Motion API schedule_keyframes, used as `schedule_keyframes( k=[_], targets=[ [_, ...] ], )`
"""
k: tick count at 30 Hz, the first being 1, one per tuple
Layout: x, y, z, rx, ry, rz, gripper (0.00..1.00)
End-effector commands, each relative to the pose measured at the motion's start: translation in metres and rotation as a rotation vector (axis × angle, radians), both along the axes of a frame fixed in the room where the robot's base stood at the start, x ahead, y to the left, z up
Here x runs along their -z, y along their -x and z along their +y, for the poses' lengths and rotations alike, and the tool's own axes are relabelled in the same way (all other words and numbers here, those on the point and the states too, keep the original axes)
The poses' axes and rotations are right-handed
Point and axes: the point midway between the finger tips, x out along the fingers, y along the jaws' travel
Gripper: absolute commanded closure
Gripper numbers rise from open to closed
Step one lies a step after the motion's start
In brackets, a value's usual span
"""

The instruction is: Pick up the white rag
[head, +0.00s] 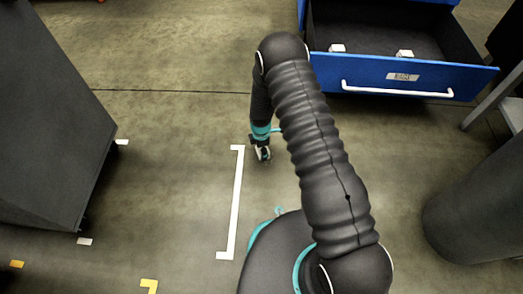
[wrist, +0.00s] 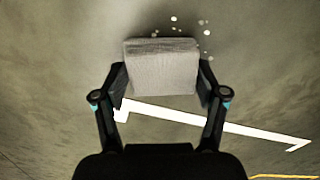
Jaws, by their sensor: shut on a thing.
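The white rag (wrist: 162,68) shows in the wrist view as a pale grey-white folded block between my two fingers. My gripper (wrist: 160,82) is shut on it, with one finger against each side. In the head view my gripper (head: 263,154) is low over the floor, just right of the white floor line's top end. The rag is too small there to make out clearly. I cannot tell from these views whether the rag touches the floor.
An open blue drawer (head: 400,77) with small white items inside stands at the top right. A dark cabinet (head: 45,120) is at the left and a dark cylinder (head: 475,215) at the right. White floor markings (head: 236,200) run left of my arm. The floor around the gripper is mostly clear.

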Motion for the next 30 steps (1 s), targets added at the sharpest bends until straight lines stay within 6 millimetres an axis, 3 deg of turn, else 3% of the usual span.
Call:
schedule_keyframes(
  k=[8, 18, 24, 30],
  targets=[
    [-0.043, 0.0, -0.003, 0.002, -0.001, -0.003, 0.68],
    [-0.084, 0.019, -0.076, 0.004, 0.0, 0.0, 0.68],
    [-0.1, 0.025, -0.102, 0.002, -0.001, -0.002, 0.68],
    [-0.105, 0.028, -0.112, 0.0, 0.0, -0.001, 0.68]
  ],
)
